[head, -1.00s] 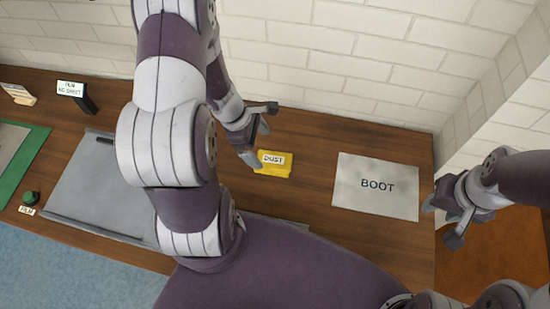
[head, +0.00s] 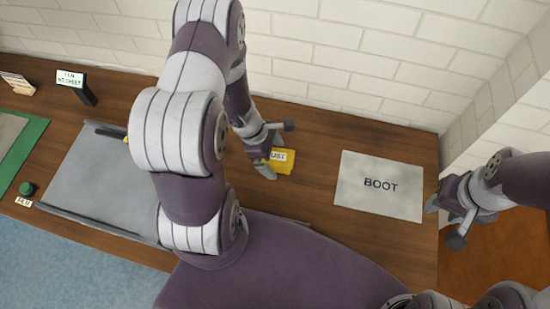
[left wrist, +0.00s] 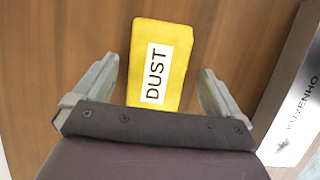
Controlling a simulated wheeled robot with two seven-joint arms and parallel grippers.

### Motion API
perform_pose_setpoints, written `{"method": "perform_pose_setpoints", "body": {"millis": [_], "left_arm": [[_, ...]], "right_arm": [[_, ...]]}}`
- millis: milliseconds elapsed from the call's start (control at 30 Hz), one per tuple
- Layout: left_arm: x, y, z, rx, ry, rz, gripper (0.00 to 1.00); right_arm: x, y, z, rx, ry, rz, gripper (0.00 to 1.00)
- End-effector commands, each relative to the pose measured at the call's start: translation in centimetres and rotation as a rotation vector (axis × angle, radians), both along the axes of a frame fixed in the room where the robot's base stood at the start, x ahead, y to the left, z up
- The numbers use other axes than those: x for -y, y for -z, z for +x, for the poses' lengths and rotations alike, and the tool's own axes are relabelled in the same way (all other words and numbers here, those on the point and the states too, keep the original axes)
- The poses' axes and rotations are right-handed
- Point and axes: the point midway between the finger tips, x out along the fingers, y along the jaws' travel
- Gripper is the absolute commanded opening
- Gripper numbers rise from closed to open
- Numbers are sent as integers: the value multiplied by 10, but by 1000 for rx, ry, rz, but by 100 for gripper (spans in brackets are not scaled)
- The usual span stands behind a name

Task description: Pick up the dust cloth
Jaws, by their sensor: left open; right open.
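The dust cloth (head: 283,162) is a yellow folded piece with a white "DUST" label, lying on the wooden bench. In the head view my left gripper (head: 268,158) hangs over its left part and hides some of it. In the left wrist view the dust cloth (left wrist: 160,62) lies ahead of and partly between the open fingers of my left gripper (left wrist: 158,88), with a gap on both sides. My right gripper (head: 448,222) is open and empty, off the bench's right end.
A pale "BOOT" mat (head: 379,186) lies right of the cloth. A grey tray (head: 90,180), a green-edged board (head: 35,135), a small sign (head: 75,85) and a green button (head: 27,188) are at left. A white brick wall (head: 350,60) stands behind the bench (head: 320,185).

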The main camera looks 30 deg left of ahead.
Motion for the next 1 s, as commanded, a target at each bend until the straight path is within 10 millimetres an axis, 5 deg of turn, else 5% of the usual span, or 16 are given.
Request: {"method": "perform_pose_setpoints", "body": {"millis": [200, 367, 400, 767, 1000], "left_arm": [[0, 4, 0, 0, 0, 0, 99], [0, 3, 0, 0, 0, 0, 47], [0, 3, 0, -1, 0, 0, 43], [0, -6, 0, 0, 1, 0, 43], [0, -47, -1, 4, 2, 1, 43]], "right_arm": [[0, 4, 0, 0, 0, 0, 43], [0, 3, 0, 0, 0, 0, 43], [0, 3, 0, 0, 0, 0, 43], [0, -5, 0, 0, 0, 0, 43], [0, -8, 0, 0, 0, 0, 43]]}}
